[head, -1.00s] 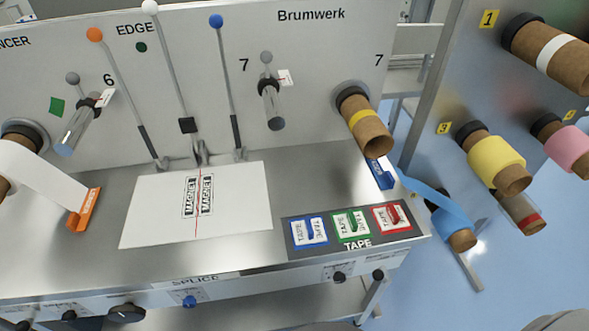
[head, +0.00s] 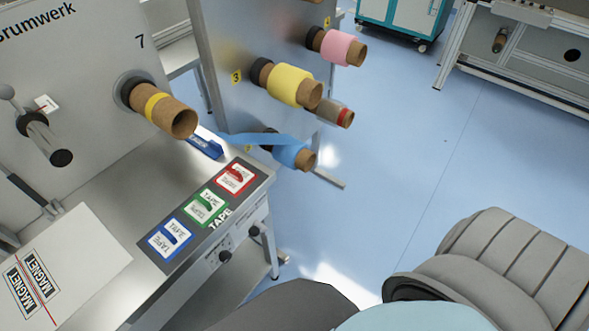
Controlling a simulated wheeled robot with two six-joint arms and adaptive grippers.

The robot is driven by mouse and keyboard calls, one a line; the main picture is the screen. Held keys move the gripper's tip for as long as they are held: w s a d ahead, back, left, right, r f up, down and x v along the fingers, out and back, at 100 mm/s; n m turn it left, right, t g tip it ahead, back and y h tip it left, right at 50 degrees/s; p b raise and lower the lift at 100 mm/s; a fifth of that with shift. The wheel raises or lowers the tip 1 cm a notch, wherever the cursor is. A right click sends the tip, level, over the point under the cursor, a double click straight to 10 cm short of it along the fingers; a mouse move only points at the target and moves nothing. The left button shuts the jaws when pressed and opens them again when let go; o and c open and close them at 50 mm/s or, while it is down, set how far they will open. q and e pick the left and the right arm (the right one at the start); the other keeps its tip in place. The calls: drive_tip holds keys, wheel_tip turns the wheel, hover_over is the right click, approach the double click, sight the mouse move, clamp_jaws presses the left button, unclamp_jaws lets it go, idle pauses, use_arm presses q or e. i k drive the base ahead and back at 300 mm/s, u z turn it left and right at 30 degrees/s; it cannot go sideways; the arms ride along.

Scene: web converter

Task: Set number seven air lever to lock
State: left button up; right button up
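The number seven air lever (head: 8,92) is at the far left of the head view, a small grey ball-knobbed lever on the machine's grey panel. It sits at the base of a short shaft (head: 45,138) that points out from the panel and ends in a dark cap. A small white tag with a red mark (head: 46,103) is beside it; its print is too small to read. The numeral 7 (head: 141,41) is on the panel further right. Neither of my grippers shows in the head view.
A cardboard core with a yellow band (head: 158,109) juts from the panel. The bench holds a tape tray (head: 189,220) and a white sheet (head: 75,262). A roll rack (head: 230,50) stands to the right, with yellow, pink and blue rolls. Blue floor (head: 450,150) is open beyond it.

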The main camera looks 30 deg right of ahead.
sight(256, 229)
drive_tip(key=z, duration=1.25)
drive_tip(key=k, duration=1.35)
drive_tip(key=z, duration=0.45)
drive_tip(key=i, duration=0.8)
drive_tip(key=z, duration=0.1)
